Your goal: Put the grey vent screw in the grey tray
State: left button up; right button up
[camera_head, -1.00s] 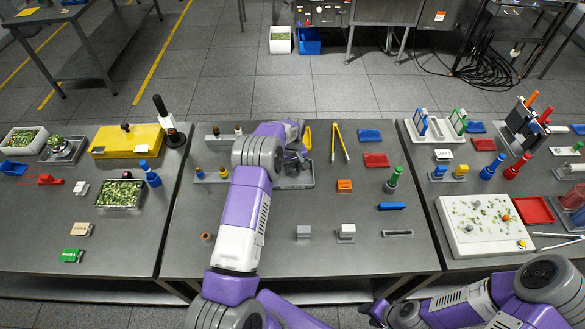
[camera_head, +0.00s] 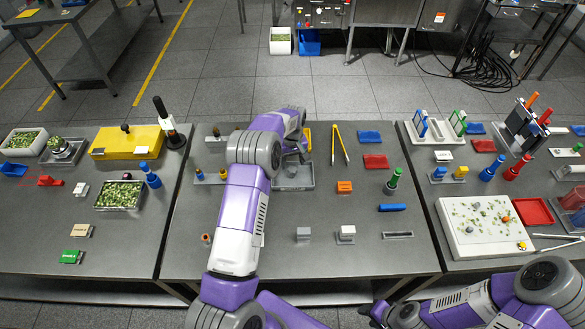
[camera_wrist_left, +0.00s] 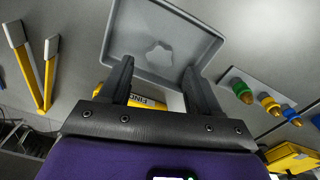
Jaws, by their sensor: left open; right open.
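The grey tray (camera_head: 309,184) lies at the middle of the centre table, and it fills the top of the left wrist view (camera_wrist_left: 196,62). A grey star-shaped piece, which looks like the grey vent screw (camera_wrist_left: 160,54), lies on the tray's floor. My left gripper (camera_head: 297,157) is above the tray, its open fingers (camera_wrist_left: 157,68) empty and apart from the piece. In the head view the arm and gripper cover part of the tray. My right gripper (camera_head: 372,312) is open at the bottom edge, far from the tray and only partly seen.
Yellow tongs (camera_head: 339,142) lie right of the tray. Blue (camera_head: 370,136) and red (camera_head: 376,161) trays lie further right. A rack with coloured fittings (camera_wrist_left: 270,103) stands beside the grey tray. Grey and white blocks (camera_head: 346,233) stand near the front. The table's middle is fairly clear.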

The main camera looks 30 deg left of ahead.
aim_at(293, 169)
pick_arm(q)
notch_tip(293, 169, up, 7)
dwell(0.7)
